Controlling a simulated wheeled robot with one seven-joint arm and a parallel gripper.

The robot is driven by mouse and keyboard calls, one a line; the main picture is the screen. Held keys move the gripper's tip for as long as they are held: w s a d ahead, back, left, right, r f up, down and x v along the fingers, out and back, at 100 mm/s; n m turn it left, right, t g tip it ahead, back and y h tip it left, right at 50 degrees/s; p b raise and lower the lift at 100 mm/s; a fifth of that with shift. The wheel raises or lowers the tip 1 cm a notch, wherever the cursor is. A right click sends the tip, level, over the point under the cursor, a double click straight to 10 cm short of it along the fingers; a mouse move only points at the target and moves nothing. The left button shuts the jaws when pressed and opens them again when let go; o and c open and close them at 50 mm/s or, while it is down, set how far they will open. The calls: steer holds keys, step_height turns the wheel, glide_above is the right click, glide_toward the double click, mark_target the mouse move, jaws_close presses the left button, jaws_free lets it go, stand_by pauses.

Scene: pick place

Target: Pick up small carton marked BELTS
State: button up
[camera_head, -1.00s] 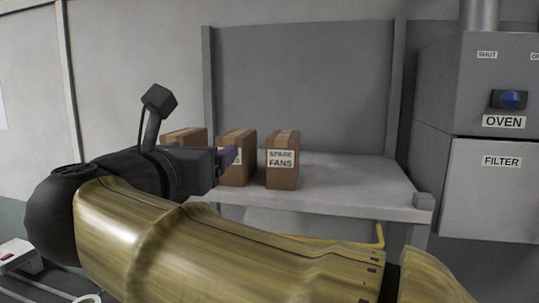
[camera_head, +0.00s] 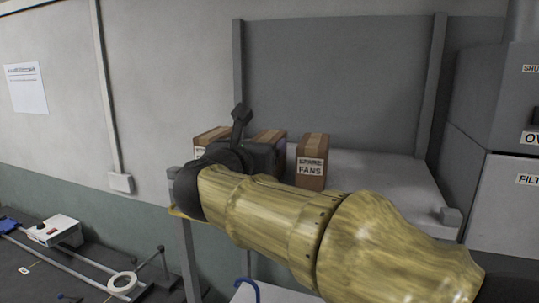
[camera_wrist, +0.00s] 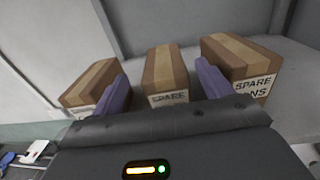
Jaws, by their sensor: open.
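Three brown cartons with tan tape stand in a row on the grey shelf (camera_head: 385,178). The right carton (camera_head: 312,163) reads SPARE FANS; it also shows in the wrist view (camera_wrist: 242,62). The middle carton (camera_wrist: 166,72) reads SPARE, with its lower line hidden by my gripper body. The left carton (camera_wrist: 90,84) has a label mostly hidden behind a finger; in the head view the carton (camera_head: 208,136) is partly covered by my wrist. The word BELTS is not readable on any. My gripper (camera_wrist: 163,77) is open, its purple fingers framing the middle carton, with nothing clearly held.
Grey shelf posts and a back panel (camera_head: 335,85) stand behind the cartons. An oven cabinet (camera_head: 497,170) is at the right. A lower surface at the left holds a white box (camera_head: 55,231) and a tape ring (camera_head: 122,282). The shelf right of the cartons is clear.

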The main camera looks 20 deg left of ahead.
mark_target(265, 138)
steer(key=shift+w, duration=0.1)
steer(key=shift+w+d+r+p, duration=0.1)
steer(key=shift+w+r+p, duration=0.05)
steer(key=shift+w+p, duration=0.65)
steer(key=w+p, duration=0.2)
steer(key=shift+w+d+p, duration=0.15)
steer(key=shift+w+p, duration=0.15)
steer(key=shift+p, duration=0.05)
steer(key=shift+w+f, duration=0.3)
steer(key=shift+w, duration=0.15)
steer(key=shift+w+d, duration=0.1)
steer(key=shift+w, duration=0.05)
steer(key=c, duration=1)
steer(key=shift+c, duration=1)
steer(key=shift+s+a, duration=0.2)
steer(key=shift+r, duration=0.1)
